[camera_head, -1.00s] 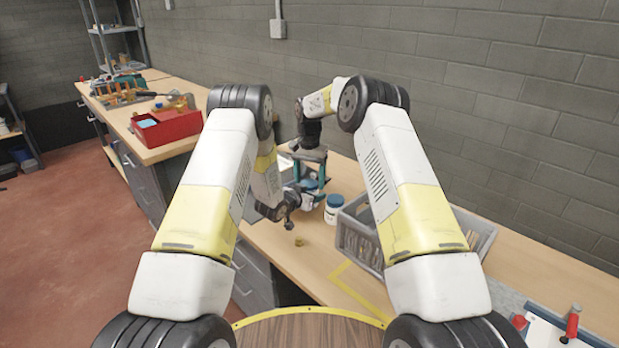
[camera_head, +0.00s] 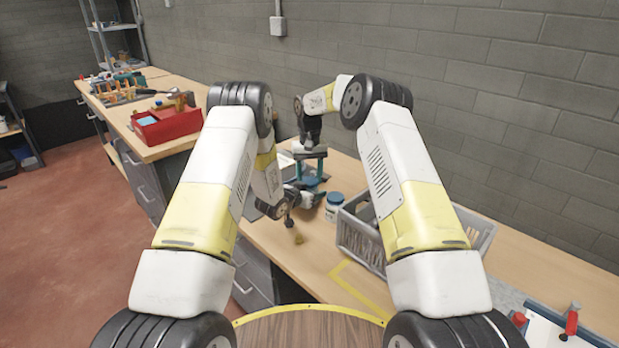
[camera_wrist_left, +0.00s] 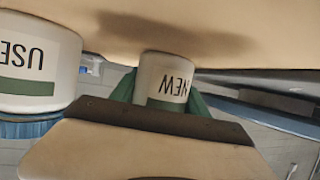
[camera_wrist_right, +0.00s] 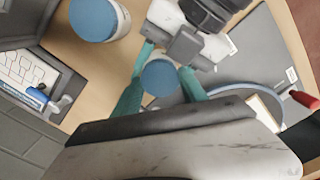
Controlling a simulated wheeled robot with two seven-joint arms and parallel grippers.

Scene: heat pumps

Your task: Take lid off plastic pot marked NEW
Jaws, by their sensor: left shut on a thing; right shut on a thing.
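The pot marked NEW (camera_wrist_left: 165,78) is white with a green band, between the green fingers of my left gripper (camera_wrist_left: 168,85), which is shut on its body. Its blue lid (camera_wrist_right: 160,78) shows in the right wrist view between the teal fingers of my right gripper (camera_wrist_right: 164,65), which comes from above and is shut on the lid. In the head view the right gripper (camera_head: 309,180) is above the left gripper (camera_head: 308,197), and the pot is mostly hidden. I cannot tell whether the lid is apart from the pot.
A second white pot, marked USED (camera_wrist_left: 38,65), with a blue lid (camera_wrist_right: 93,20), stands close by on the bench. A grey crate (camera_head: 362,240) is right of it. A small brass piece (camera_head: 299,239) lies in front. A red box (camera_head: 167,126) sits at the back left.

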